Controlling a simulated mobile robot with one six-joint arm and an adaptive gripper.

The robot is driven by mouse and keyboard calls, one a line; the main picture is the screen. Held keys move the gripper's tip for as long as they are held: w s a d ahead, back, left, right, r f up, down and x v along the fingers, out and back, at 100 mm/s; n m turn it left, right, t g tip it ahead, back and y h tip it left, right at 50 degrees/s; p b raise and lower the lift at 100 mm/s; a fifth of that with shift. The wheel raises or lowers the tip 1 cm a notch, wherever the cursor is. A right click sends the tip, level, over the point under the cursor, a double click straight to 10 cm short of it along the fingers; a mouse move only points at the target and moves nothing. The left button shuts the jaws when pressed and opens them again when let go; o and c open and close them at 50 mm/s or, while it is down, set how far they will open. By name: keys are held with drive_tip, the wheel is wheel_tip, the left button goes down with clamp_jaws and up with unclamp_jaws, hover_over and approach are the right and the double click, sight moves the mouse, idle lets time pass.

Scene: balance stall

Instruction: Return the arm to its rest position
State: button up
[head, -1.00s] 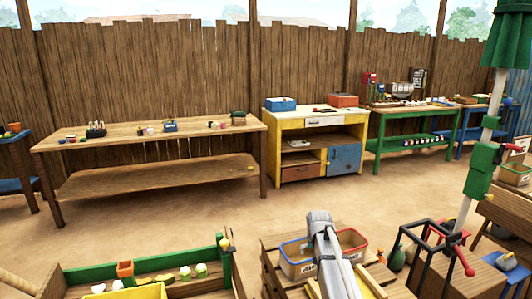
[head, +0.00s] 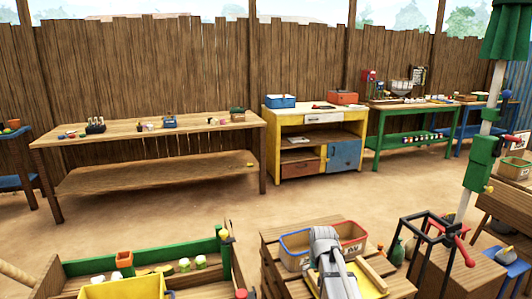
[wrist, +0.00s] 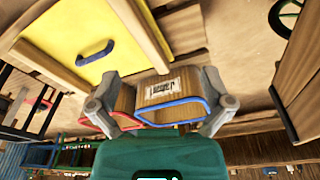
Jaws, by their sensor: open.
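My arm (head: 330,265) shows at the bottom centre of the head view, above a slatted wooden crate; its gripper end cannot be made out there. In the wrist view my gripper (wrist: 160,82) is open, with its two grey fingers spread wide and nothing held. The same kind of bin (head: 353,236) stands right behind my arm in the head view. I cannot tell whether the fingers touch it.
A long wooden table (head: 150,128), a yellow cabinet (head: 272,150) and a green table (head: 415,140) line the fence. A green-edged planter bench (head: 85,268) is at front left. Open sandy floor lies between.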

drive_tip(key=s+f+g+b, duration=0.1)
drive_tip(key=s+f+b, duration=0.2)
drive_tip(key=s, duration=0.6)
drive_tip(key=s+f+g+b, duration=0.1)
drive_tip(key=s+f+b, duration=0.25)
drive_tip(key=s, duration=0.65)
wheel_tip(320, 180, up, 24)
drive_tip(key=p, duration=2.5)
drive_tip(key=shift+w+a+r+n, duration=0.15)
drive_tip(key=shift+w+a+n, duration=0.05)
drive_tip(key=shift+n, duration=0.1)
